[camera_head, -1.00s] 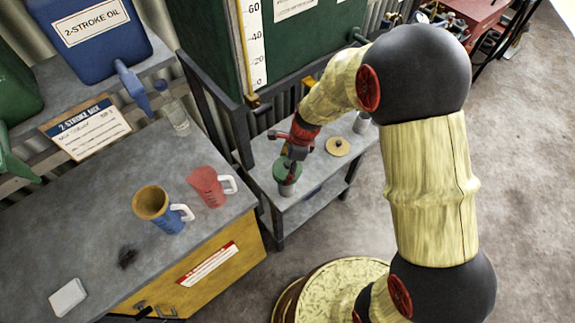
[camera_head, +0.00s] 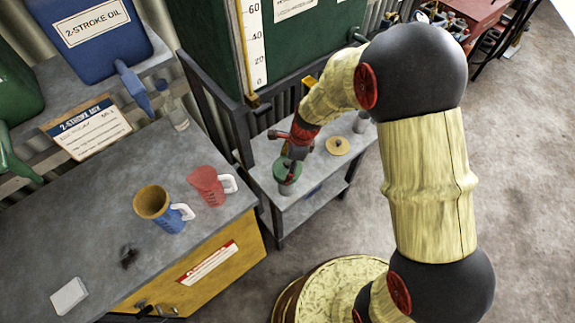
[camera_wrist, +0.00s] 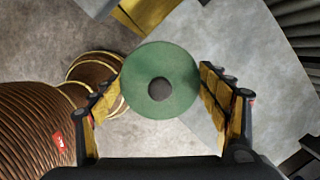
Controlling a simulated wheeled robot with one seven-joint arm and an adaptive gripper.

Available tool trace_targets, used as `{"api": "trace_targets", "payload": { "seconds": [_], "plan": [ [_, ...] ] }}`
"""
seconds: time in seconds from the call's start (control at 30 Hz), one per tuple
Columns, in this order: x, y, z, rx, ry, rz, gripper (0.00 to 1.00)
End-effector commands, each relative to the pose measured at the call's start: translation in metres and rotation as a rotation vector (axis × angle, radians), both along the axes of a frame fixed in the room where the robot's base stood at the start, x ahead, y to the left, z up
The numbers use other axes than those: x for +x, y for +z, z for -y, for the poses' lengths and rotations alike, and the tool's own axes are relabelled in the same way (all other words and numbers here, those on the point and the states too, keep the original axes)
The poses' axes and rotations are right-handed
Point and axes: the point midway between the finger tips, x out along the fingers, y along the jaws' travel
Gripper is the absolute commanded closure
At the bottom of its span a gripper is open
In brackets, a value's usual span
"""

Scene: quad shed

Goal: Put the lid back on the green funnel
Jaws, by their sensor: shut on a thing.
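A tan disc with a dark centre knob (camera_head: 337,146) lies flat on the bench to the right.
Another grey cup (camera_head: 361,123) stands behind the tan disc. Dark rails and a green tank (camera_head: 300,45) stand behind the bench.

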Motion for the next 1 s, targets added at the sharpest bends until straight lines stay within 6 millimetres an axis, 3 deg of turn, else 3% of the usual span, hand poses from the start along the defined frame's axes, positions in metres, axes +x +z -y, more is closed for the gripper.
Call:
{"api": "trace_targets", "payload": {
  "seconds": [0.1, 0.13, 0.47, 1.0],
  "plan": [
    [0.0, 0.0001, 0.0, 0.0, 0.0, 0.0, 0.45],
    [0.0, 0.0001, 0.0, 0.0, 0.0, 0.0, 0.23],
    [0.0, 0.0001, -0.0001, 0.0, 0.0, 0.0, 0.04],
    [-0.0001, 0.0001, 0.0, 0.0, 0.0, 0.0, 0.0]
  ]
}}
